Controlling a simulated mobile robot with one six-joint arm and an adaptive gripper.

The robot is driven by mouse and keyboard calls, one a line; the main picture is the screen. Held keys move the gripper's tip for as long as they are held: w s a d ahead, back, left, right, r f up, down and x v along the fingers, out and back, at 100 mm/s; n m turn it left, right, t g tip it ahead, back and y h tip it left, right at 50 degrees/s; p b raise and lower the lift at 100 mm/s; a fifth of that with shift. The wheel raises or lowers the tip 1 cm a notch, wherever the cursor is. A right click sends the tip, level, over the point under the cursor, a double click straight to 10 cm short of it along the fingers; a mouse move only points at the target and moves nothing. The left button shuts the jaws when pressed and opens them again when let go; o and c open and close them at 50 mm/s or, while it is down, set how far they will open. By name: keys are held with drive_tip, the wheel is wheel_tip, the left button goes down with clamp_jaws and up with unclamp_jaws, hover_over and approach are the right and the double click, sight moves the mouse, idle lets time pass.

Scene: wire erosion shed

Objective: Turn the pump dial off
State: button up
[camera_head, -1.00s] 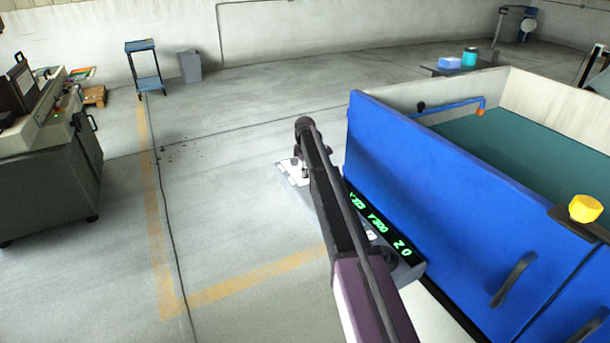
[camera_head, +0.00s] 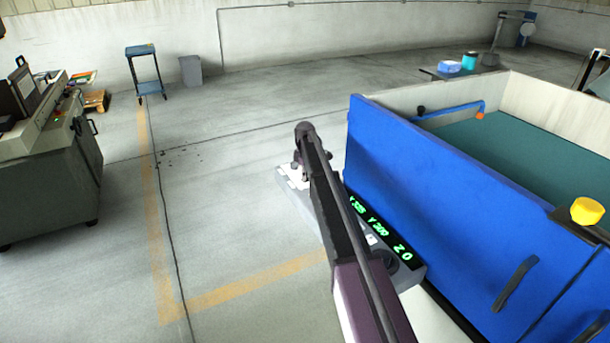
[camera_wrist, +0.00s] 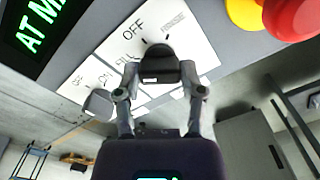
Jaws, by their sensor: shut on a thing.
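My gripper (camera_wrist: 160,82) is shut on this dial, one finger on each side. The fingers and the dial's own body hide part of the panel. A second, grey knob (camera_wrist: 100,103) sits to the left beside ON and OFF labels. In the head view, my arm covers much of the grey control box (camera_head: 410,275), and the gripped dial cannot be made out.
A red button (camera_wrist: 293,15) on a yellow base (camera_wrist: 245,14) lies at the upper right of the wrist view. A green-lettered display (camera_head: 380,228) is on the box. The blue machine tank (camera_head: 430,190) stands close right of my arm. Open floor (camera_head: 235,230) lies left.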

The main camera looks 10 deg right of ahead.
drive_tip(key=shift+m, duration=0.5)
drive_tip(key=m, duration=0.4)
drive_tip(key=shift+m, duration=0.3)
drive_tip(key=m, duration=0.5)
drive_tip(key=shift+s, duration=0.1)
drive_tip(key=o, duration=1.1)
drive_tip(key=shift+o, duration=0.2)
drive_tip(key=shift+n, duration=0.3)
